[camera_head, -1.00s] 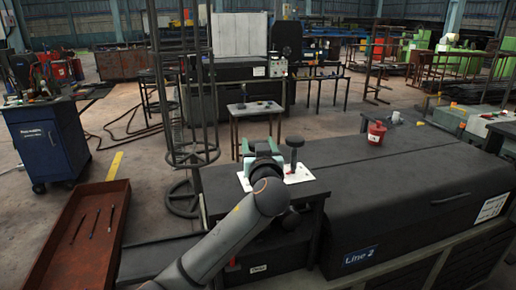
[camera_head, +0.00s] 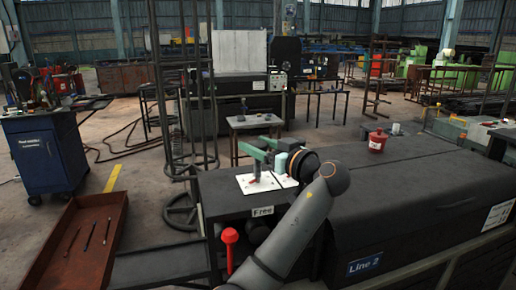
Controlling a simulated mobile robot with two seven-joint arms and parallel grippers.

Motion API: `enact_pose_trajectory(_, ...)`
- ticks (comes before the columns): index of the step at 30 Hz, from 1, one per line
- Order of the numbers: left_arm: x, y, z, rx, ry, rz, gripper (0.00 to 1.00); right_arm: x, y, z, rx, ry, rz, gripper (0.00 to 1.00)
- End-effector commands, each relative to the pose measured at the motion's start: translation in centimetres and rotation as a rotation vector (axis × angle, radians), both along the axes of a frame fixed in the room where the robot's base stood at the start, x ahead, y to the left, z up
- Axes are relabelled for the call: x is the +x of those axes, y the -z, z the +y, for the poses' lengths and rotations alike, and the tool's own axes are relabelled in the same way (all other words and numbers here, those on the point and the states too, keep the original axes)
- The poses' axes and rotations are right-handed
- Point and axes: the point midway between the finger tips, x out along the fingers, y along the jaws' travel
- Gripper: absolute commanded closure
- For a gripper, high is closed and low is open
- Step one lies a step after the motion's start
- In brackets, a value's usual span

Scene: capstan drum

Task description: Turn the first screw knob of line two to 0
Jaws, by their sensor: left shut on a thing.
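My left arm reaches in from the bottom of the head view. Its green gripper (camera_head: 257,152) points left over a white plate (camera_head: 246,186) on the small dark table of the Line 2 machine. The fingers are shut at the upper part of a dark upright screw knob (camera_head: 256,172) on the left of the plate. The wrist covers the plate's right part, so a second knob there is hidden. I cannot read any marks on the plate. My right gripper is out of view.
A red-topped lever (camera_head: 230,238) stands up in front of the table beside my arm, below a "Free" label (camera_head: 262,211). A rusty tray (camera_head: 82,240) stands left.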

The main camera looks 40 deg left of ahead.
Motion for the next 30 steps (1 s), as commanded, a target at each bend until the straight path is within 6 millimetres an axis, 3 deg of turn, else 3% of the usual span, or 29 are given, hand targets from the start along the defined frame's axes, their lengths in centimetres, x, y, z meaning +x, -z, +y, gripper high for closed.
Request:
enact_pose_trajectory(12,0.00,-0.28,0.17,0.004,-0.006,-0.004,0.92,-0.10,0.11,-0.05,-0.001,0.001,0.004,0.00)
enact_pose_trajectory(13,0.00,-0.28,0.17,0.004,-0.006,-0.004,0.33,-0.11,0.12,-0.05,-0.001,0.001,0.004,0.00)
enact_pose_trajectory(20,0.00,-0.17,0.11,0.002,-0.005,-0.003,0.07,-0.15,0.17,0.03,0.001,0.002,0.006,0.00)
enact_pose_trajectory(30,-0.09,-0.07,-0.48,0.001,-0.004,-0.001,0.07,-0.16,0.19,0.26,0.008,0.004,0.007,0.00)
